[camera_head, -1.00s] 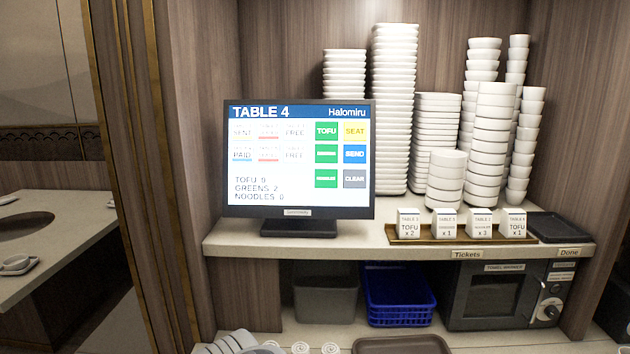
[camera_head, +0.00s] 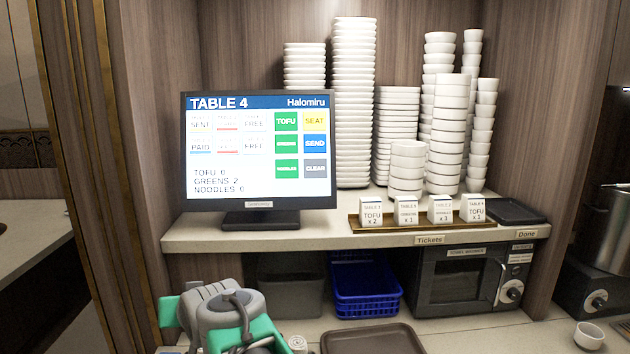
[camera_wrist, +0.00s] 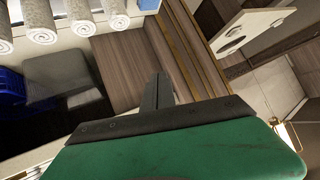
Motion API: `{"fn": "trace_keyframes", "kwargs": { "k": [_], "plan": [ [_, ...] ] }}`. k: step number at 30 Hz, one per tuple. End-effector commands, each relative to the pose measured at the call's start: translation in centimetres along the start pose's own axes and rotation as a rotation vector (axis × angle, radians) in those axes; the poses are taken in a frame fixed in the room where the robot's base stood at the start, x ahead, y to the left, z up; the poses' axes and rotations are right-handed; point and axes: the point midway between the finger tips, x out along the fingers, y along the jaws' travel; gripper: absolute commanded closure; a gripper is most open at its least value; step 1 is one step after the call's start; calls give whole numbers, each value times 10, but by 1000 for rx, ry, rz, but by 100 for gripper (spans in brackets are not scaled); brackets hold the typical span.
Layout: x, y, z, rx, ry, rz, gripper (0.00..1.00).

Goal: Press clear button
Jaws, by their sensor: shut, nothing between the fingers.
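The order screen (camera_head: 258,150) stands on the counter shelf and reads TABLE 4, with TOFU 0, GREENS 2, NOODLES 0. Its grey CLEAR button (camera_head: 315,168) is at the lower right of the display, below the blue SEND button (camera_head: 315,143). My gripper (camera_wrist: 158,90) shows in the wrist view with its dark fingers together and nothing between them. In the head view only my grey and green arm shows, low and left of centre, below the screen and apart from it. The screen is not in the wrist view.
A tray of ticket blocks (camera_head: 440,228) sits right of the screen, before tall stacks of white dishes (camera_head: 352,110). Below the shelf are a blue basket (camera_head: 365,288), a towel warmer (camera_head: 455,280) and a brown tray (camera_head: 372,340). Rolled towels (camera_wrist: 82,28) show in the wrist view.

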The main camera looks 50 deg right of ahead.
Motion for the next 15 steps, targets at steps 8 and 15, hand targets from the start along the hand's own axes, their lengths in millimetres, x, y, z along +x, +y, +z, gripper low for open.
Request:
{"fn": "trace_keyframes", "kwargs": {
  "k": [8, 15],
  "plan": [
    [-23, 123, -148, 271, 571, 44, 100],
    [-112, 221, -226, 373, 1019, 28, 100]
  ]
}}
